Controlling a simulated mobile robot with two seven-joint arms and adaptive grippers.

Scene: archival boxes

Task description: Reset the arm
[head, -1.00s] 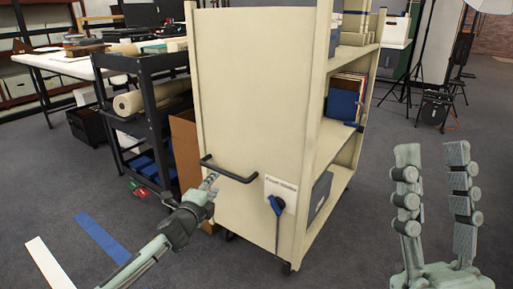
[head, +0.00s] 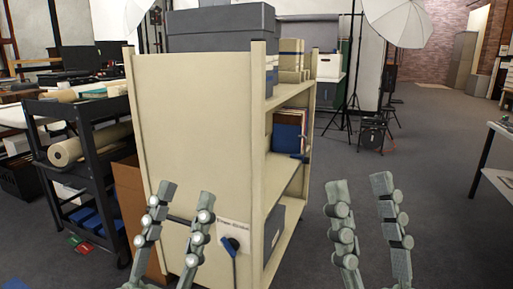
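My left gripper (head: 182,205) is raised in the head view, fingers pointing up and spread apart with nothing between them. It stands in front of the cream shelf cart (head: 195,130) and covers part of the cart's dark handle (head: 181,220). My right gripper (head: 362,195) is also upright and open, with empty carpet behind it, to the right of the cart. Neither gripper holds anything. Whether the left fingers touch the cart cannot be told, but they look apart from it.
A black cart with paper rolls (head: 80,145) stands left of the cream cart, with a cardboard sheet (head: 130,205) between them. Grey boxes (head: 222,25) sit on top. A white table (head: 500,180) is at the right edge. Carpet (head: 425,150) is open at right.

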